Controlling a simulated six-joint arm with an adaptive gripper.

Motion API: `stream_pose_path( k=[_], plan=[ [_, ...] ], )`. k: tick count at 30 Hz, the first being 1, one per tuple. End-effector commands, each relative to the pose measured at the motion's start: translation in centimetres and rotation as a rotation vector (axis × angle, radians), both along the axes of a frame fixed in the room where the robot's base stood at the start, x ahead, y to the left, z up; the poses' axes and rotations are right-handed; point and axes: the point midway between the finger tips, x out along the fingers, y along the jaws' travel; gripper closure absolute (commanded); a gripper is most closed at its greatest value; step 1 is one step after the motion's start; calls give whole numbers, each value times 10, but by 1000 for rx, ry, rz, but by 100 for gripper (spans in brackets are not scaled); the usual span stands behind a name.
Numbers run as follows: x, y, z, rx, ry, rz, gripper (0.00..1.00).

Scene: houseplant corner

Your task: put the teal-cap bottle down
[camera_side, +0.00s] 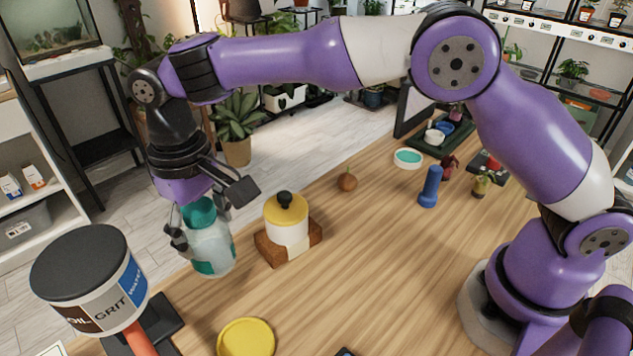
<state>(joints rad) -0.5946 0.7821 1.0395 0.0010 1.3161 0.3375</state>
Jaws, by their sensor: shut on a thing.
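The teal-cap bottle (212,250) is a clear, pale bottle with a teal cap and a teal patch near its base. It is upright, slightly tilted, at the table's far left edge. My gripper (208,222) is shut on it around its upper part, with a dark finger on either side. I cannot tell whether the bottle's base touches the table (370,270) or hangs just above it.
A yellow-lidded white jar (287,226) on a brown block (271,252) stands right of the bottle. A large grit tub (90,280) is at front left, and a yellow disc (245,338) lies in front. A blue bottle (430,188) stands farther right. The middle of the table is clear.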

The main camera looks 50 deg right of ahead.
Motion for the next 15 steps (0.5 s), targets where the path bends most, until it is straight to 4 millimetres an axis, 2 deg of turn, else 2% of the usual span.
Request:
stream_pose_path(
  k=[7,15],
  plan=[
    [0,0,-35,-2,3,0,71],
    [0,0,-39,0,0,0,71]
  ],
)
